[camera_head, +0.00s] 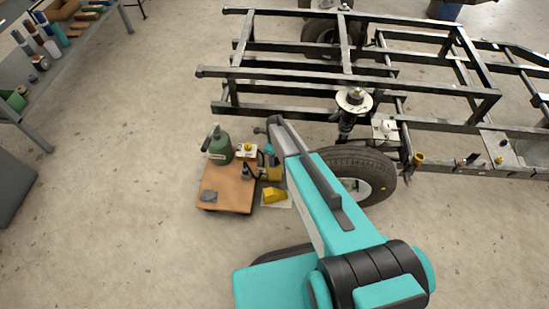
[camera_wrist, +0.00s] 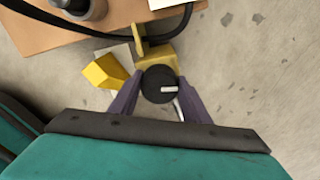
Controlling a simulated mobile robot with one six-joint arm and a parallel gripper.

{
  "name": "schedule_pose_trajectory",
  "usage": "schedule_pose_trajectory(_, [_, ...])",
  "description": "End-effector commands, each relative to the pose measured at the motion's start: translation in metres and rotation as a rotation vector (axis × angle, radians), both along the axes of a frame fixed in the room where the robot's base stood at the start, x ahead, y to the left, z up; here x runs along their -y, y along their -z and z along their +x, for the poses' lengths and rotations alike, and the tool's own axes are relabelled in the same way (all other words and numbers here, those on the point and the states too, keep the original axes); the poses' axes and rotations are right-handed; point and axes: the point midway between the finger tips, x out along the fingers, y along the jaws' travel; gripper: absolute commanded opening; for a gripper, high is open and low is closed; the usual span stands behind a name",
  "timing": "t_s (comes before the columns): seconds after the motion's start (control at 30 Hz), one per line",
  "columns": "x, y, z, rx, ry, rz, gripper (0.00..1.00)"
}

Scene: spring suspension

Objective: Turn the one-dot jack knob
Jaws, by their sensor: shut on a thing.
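In the wrist view, a round black knob (camera_wrist: 157,84) with a short white bar on its face sits in front of a yellow block (camera_wrist: 157,56). My gripper (camera_wrist: 158,92) has its two grey-purple fingers closed on the knob, one on each side. No dot mark can be made out. In the head view, the yellow jack body (camera_head: 271,173) stands at the right edge of a wooden board, and my arm comes in from the lower right. I cannot make out the knob and fingertips there.
A yellow wedge (camera_head: 274,194) lies beside the board (camera_head: 224,200); the wedge also shows in the wrist view (camera_wrist: 103,70). A green can (camera_head: 219,148) stands on the board. A black hose (camera_wrist: 95,29) runs close by. A tyre (camera_head: 362,160) and dark frame (camera_head: 300,76) are near my arm.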

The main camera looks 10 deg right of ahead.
Motion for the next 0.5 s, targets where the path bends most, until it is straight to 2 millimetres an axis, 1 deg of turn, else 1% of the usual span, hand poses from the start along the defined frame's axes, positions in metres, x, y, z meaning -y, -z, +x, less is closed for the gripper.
schedule_pose_trajectory(0.4, [-0.0007, -0.0007, 0.0025, 0.006, 0.01, 0.001, 0.2])
schedule_pose_trajectory(0.43, [-0.0007, -0.0007, 0.0025, 0.006, 0.01, 0.001, 0.48])
schedule_pose_trajectory(0.5, [-0.0006, -0.0007, 0.0023, 0.006, 0.009, 0.001, 0.6])
